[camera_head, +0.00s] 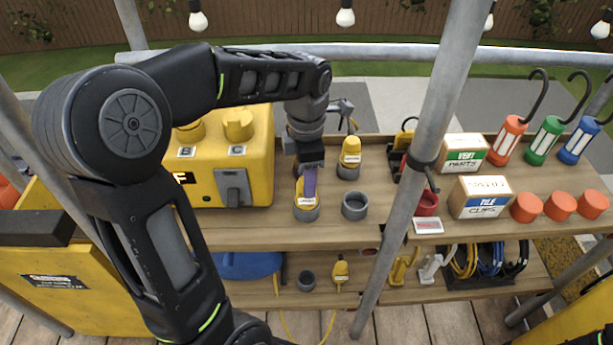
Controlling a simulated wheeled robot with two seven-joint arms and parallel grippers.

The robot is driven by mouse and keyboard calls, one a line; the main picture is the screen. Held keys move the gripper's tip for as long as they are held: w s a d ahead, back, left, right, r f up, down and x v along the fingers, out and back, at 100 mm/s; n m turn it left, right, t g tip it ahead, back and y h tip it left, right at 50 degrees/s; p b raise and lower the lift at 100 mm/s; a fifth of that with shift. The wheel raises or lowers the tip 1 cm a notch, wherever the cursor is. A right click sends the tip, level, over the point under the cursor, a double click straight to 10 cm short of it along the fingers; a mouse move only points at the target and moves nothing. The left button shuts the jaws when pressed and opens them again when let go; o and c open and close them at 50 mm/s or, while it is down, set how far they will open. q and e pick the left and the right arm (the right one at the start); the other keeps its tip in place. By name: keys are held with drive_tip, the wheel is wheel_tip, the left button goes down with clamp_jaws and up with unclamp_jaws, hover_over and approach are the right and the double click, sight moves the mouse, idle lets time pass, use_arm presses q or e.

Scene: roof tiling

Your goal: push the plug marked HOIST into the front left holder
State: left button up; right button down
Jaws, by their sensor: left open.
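A yellow plug (301,194) with a small white label, too small to read, sits upright in the front left grey holder (306,213). My left gripper (309,185) reaches down right over this plug and covers part of it. Its jaws are open, and a purple part hangs down beside the plug. I cannot tell whether it touches the plug or how deep the plug sits. The holder to the right (355,207) is empty. Another yellow plug (350,152) with a label stands in the holder behind (348,172). My right gripper is not in view.
A yellow box (255,160) with knobs stands left of the holders. A grey scaffold pole (425,150) rises right of them. Boxes (482,196), orange caps (560,206) and hooked lamps (508,138) lie farther right.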

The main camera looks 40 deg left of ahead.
use_arm(q)
wheel_tip(320, 180, up, 4)
drive_tip(key=p, duration=0.2)
drive_tip(key=shift+r+p, duration=0.1)
drive_tip(key=shift+p, duration=0.25)
drive_tip(key=shift+r+p, duration=0.95)
drive_tip(key=shift+r, duration=0.3)
drive_tip(key=shift+f, duration=0.1)
